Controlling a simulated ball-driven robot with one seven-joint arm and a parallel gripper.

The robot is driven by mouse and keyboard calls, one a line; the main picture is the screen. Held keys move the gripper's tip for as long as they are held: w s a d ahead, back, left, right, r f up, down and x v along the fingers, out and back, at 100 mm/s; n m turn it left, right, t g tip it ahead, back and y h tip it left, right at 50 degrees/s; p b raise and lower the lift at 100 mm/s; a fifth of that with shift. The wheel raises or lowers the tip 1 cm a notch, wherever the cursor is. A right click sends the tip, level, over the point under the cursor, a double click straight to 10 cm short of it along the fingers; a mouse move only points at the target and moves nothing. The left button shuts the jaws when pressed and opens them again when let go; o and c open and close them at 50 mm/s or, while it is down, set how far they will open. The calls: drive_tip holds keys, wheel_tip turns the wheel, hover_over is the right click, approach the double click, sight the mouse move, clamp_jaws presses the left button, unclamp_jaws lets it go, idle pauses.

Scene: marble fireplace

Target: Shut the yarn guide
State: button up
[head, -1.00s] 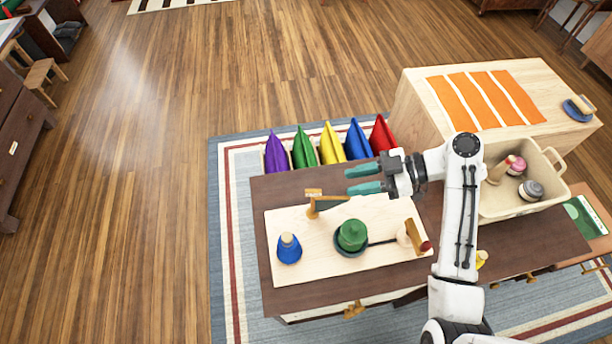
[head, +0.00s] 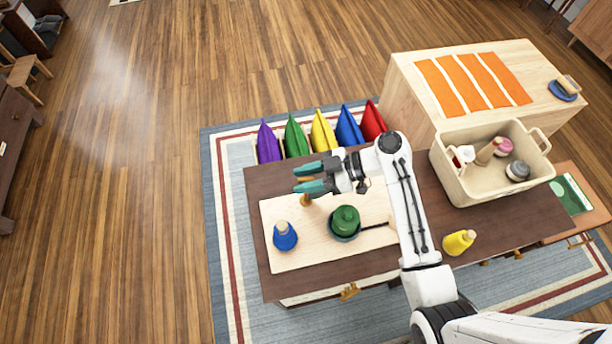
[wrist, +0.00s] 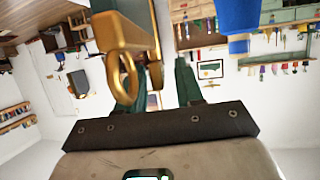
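The yarn guide (head: 305,201) is a small brass-coloured post at the back of the pale board (head: 290,262) on the dark table. My gripper (head: 299,179) is just above it, its two teal fingers apart; they hide much of the guide. In the wrist view, the brass guide (wrist: 125,32) is close up, with a round eye, in front of the left finger. A brass part shows near the gap between the fingers; I cannot tell whether they touch it.
A blue cone (head: 285,238) and a green cone (head: 345,218) in a dark dish stand on the board. A yellow cone (head: 459,242) and a cream bin (head: 490,190) stand to the right. Coloured cushions (head: 322,133) line the back.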

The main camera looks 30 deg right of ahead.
clamp_jaws()
idle(0.5)
drive_tip(key=shift+t, duration=0.3)
drive_tip(key=shift+m+t+h, duration=0.5)
drive_tip(key=shift+m, duration=0.3)
drive_tip(key=shift+m+t+h, duration=0.5)
drive_tip(key=shift+m+t, duration=0.2)
